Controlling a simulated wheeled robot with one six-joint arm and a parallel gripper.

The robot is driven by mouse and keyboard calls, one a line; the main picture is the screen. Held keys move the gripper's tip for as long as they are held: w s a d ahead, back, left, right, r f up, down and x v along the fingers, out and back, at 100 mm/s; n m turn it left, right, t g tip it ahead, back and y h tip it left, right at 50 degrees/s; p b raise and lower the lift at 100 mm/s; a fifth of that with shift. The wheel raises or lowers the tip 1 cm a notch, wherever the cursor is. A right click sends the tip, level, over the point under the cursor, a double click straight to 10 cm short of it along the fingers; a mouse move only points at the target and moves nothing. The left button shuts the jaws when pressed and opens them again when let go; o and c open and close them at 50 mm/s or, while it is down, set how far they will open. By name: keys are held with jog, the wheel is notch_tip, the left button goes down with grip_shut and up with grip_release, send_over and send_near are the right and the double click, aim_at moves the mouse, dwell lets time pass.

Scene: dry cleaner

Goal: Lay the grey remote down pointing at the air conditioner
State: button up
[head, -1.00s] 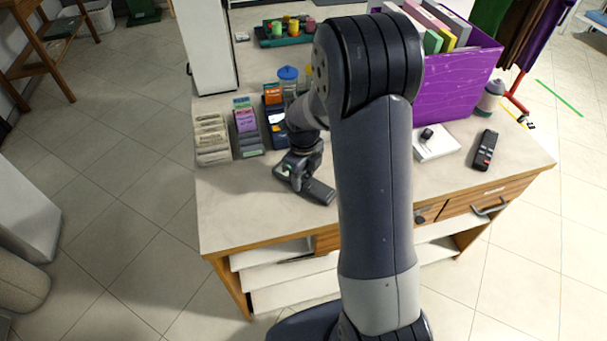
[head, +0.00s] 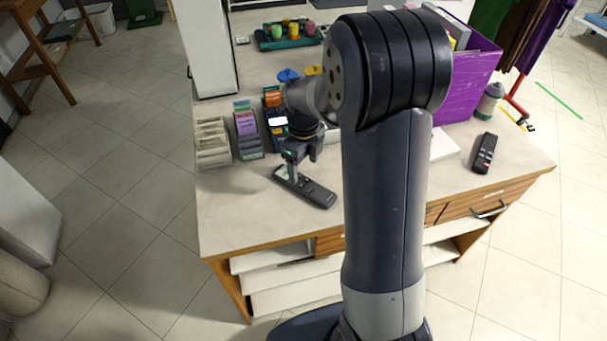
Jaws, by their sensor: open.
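The grey remote (head: 316,193) lies flat on the counter near its front edge, left of my arm. Its long side runs from upper left to lower right in the picture. My gripper (head: 297,170) is open just above the remote's upper-left end. One finger overlaps the remote in the picture, and I cannot tell whether it touches. I cannot pick out an air conditioner for certain. A tall white unit (head: 209,45) stands at the counter's back left.
A dark remote with a red button (head: 485,153) lies at the right. Card racks (head: 212,143) stand left of my gripper. A purple box (head: 468,85) and a bottle (head: 490,101) stand at the back right. The counter's front left (head: 235,215) is clear.

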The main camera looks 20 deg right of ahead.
aim_at(303, 183)
notch_tip(303, 183, up, 6)
jog(key=shift+r, duration=0.15)
